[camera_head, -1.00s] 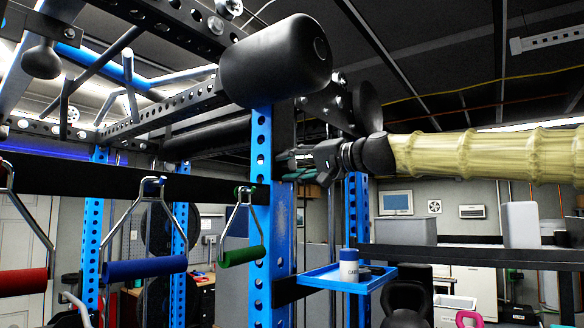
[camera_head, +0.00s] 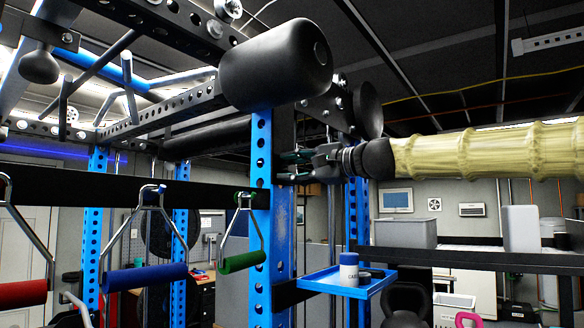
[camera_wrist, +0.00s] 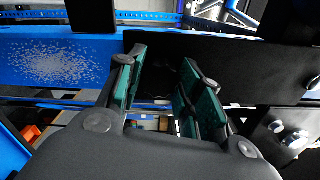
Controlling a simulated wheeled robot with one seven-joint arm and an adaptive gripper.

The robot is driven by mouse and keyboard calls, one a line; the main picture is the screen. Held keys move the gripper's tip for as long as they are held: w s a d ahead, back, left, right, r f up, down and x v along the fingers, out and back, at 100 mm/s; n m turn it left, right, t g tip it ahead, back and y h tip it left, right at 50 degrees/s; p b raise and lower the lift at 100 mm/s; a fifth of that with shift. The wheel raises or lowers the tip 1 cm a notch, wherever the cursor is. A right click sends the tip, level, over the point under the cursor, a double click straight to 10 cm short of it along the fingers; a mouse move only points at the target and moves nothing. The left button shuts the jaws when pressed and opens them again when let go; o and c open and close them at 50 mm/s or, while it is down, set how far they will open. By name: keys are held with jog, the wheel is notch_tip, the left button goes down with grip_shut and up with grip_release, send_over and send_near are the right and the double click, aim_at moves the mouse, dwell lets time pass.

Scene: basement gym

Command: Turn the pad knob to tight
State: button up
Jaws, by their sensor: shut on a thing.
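The black padded roller (camera_head: 275,65) sits at the top of the rack, above a blue perforated upright (camera_head: 261,200). My gripper (camera_head: 287,168) reaches in from the right, below the roller, with its fingers beside the upright. In the wrist view my gripper (camera_wrist: 160,78) has its green-padded fingers on either side of something dark, in front of a black plate (camera_wrist: 235,65). The jaws are closed on it with a gap between the pads. The pad knob cannot be made out clearly; it is dark and mostly hidden between the fingers.
A black disc (camera_head: 368,108) on a bracket stands just above my wrist. Red, blue (camera_head: 146,277) and green (camera_head: 243,262) handles hang at left. A shelf with grey bins (camera_head: 404,233) is behind.

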jog(key=shift+d+m, duration=0.1)
jog(key=shift+m, duration=0.2)
jog(key=o, duration=1)
jog(key=shift+d, duration=0.1)
jog(key=shift+o, duration=0.2)
jog(key=shift+s+d, duration=0.1)
jog(key=shift+d, duration=0.15)
jog(key=shift+a, duration=0.1)
jog(key=shift+a, duration=0.1)
jog(key=v, duration=1.2)
jog(key=shift+d, duration=0.25)
jog(key=shift+a, duration=0.1)
